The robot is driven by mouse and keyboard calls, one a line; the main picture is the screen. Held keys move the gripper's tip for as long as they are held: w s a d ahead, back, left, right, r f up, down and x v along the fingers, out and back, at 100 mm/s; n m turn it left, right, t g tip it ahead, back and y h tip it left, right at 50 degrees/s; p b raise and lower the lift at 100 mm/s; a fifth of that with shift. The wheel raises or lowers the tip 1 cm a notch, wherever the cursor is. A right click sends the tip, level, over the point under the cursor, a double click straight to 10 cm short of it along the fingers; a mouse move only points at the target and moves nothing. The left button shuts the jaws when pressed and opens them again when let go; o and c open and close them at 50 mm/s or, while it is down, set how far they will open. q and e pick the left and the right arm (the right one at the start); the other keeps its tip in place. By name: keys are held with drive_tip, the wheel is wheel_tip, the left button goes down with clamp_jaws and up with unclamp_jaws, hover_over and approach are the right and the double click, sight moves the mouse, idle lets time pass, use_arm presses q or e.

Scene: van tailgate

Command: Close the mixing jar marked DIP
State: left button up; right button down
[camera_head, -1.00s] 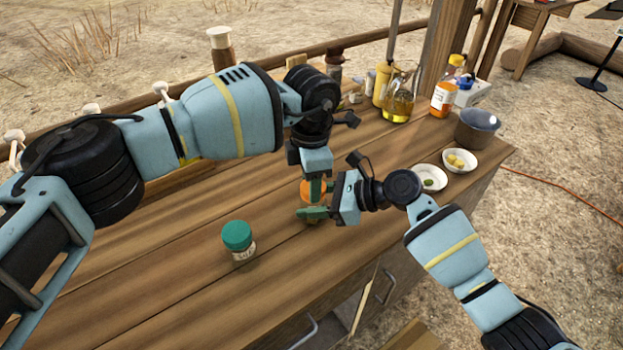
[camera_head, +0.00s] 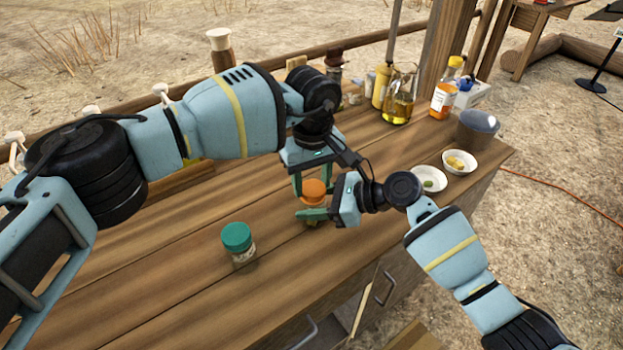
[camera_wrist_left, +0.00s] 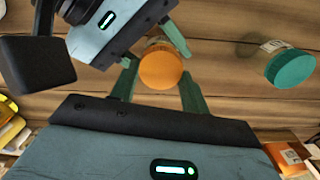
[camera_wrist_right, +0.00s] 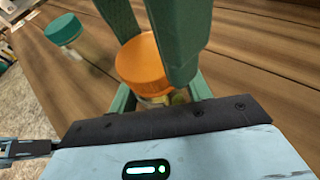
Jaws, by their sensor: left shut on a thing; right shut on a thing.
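A small clear jar with an orange lid (camera_head: 313,190) stands upright on the wooden worktop. The lid sits on its mouth; I cannot tell how tight it is. My left gripper (camera_wrist_left: 160,72) reaches down from above, shut on the orange lid, one finger on each side. My right gripper (camera_head: 314,217) comes in low from the right, shut on the jar's glass body (camera_wrist_right: 158,99), which it mostly hides. A second jar with a green lid (camera_head: 237,236) stands free to the left, its label too small to read. I cannot read DIP on either jar.
At the back right stand an oil jug (camera_head: 398,104), an orange-and-white bottle (camera_head: 445,92) and a grey pot (camera_head: 477,128). Two small white bowls (camera_head: 430,186) lie to the right of the grippers. The front left of the worktop is clear around the green-lidded jar.

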use_arm(q)
drive_tip(key=shift+d, duration=0.1)
drive_tip(key=o, duration=0.9)
drive_tip(key=shift+r, duration=0.15)
drive_tip(key=shift+r, duration=2.15)
drive_tip(key=shift+c, duration=0.3)
